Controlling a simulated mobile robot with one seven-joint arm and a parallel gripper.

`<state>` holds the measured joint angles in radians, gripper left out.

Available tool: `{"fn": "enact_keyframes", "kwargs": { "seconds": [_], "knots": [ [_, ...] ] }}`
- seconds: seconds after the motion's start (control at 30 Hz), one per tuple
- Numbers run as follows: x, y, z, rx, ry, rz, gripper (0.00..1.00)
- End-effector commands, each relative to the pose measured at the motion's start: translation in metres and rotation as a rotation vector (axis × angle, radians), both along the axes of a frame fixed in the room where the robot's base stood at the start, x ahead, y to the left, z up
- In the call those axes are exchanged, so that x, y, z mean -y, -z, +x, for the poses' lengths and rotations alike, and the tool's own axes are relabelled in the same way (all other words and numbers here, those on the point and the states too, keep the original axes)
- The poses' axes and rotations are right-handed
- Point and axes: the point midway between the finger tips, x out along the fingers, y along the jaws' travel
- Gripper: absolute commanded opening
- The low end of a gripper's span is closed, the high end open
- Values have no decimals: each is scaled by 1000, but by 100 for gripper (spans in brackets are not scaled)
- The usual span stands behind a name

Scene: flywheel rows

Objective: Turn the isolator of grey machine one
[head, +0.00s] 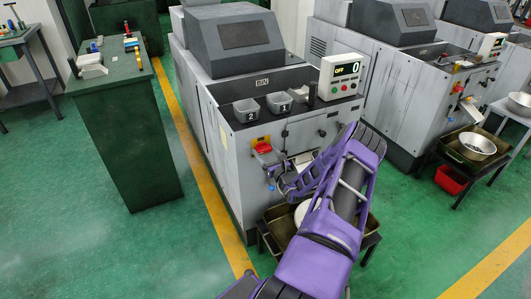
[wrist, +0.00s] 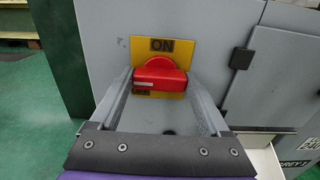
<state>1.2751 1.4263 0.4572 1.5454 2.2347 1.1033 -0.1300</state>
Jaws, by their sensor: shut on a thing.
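Grey machine one (head: 240,110) stands at the centre of the head view; a partly cut-off label on its front in the wrist view reads "REY 1". Its isolator (wrist: 160,71) is a red handle on a yellow plate (wrist: 177,45) marked ON at the top. The handle's bar lies horizontal, and a lower mark is mostly hidden behind it. The isolator also shows in the head view (head: 262,147). My gripper (wrist: 160,80) is shut on the handle, with one finger at each end of the bar.
A control box (head: 341,77) on the machine reads OFF and 0. Two grey bins (head: 246,109) marked 2 and 1 sit on its ledge. A tray (head: 369,240) stands low beneath my arm. A green bench (head: 120,120) is to the left, with open floor between.

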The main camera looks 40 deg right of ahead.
Motion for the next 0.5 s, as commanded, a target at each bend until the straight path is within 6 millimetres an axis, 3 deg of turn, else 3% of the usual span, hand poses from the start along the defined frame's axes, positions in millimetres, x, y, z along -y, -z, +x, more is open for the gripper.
{"fn": "enact_keyframes", "kwargs": {
  "seconds": [0.27,0.5],
  "knots": [
    [0,1,-1,31,1,100,24],
    [0,1,-1,90,0,287,24]
  ]
}}
